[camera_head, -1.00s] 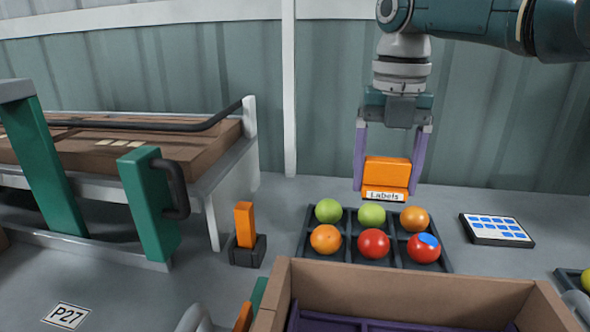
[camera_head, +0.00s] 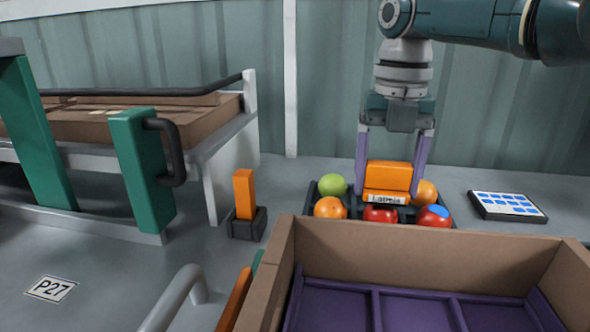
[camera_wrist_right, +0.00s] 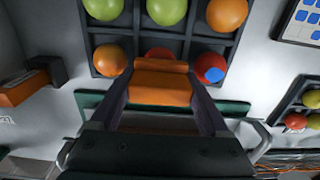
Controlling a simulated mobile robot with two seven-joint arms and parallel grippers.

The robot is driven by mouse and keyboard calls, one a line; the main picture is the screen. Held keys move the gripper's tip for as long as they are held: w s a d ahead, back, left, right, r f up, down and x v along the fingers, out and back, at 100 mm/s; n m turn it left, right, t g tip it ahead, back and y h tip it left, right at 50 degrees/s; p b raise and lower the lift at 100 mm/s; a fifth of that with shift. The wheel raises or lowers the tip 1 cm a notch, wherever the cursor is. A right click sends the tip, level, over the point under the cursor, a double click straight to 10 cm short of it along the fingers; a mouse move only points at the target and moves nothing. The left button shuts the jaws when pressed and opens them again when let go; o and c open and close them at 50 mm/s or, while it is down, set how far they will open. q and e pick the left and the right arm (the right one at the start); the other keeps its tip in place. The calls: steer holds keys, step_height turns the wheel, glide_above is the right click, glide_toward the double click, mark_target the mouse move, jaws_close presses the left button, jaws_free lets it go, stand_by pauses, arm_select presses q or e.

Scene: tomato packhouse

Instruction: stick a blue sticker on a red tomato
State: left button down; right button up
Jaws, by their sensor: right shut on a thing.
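My right gripper (camera_head: 391,178) is shut on an orange label applicator (camera_head: 388,176) marked "Labels". It is held upright over the front middle red tomato (camera_head: 381,215), overlapping its top; I cannot tell if they touch. In the right wrist view the applicator (camera_wrist_right: 160,82) covers part of that tomato (camera_wrist_right: 158,53). The front right red tomato (camera_head: 430,221) carries a blue sticker (camera_head: 438,211). A dark tray (camera_head: 311,196) holds these with two orange tomatoes (camera_head: 330,208) (camera_head: 425,192) and green ones (camera_head: 332,184); the back middle green one (camera_wrist_right: 166,10) is hidden in the head view. My left gripper is out of view.
A cardboard box (camera_head: 430,228) with purple dividers stands right in front of the tray. A tablet-like panel of blue squares (camera_head: 508,206) lies to the right. An orange block in a dark holder (camera_head: 246,222) stands left. Another tray (camera_wrist_right: 285,115) is at the wrist view's right.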

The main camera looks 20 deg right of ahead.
stand_by(0.4)
steer(key=shift+f+b, duration=0.4)
steer(key=shift+f, duration=0.1)
stand_by(0.5)
stand_by(0.9)
step_height(320, 180, up, 7)
steer(key=p, duration=0.7)
stand_by(0.5)
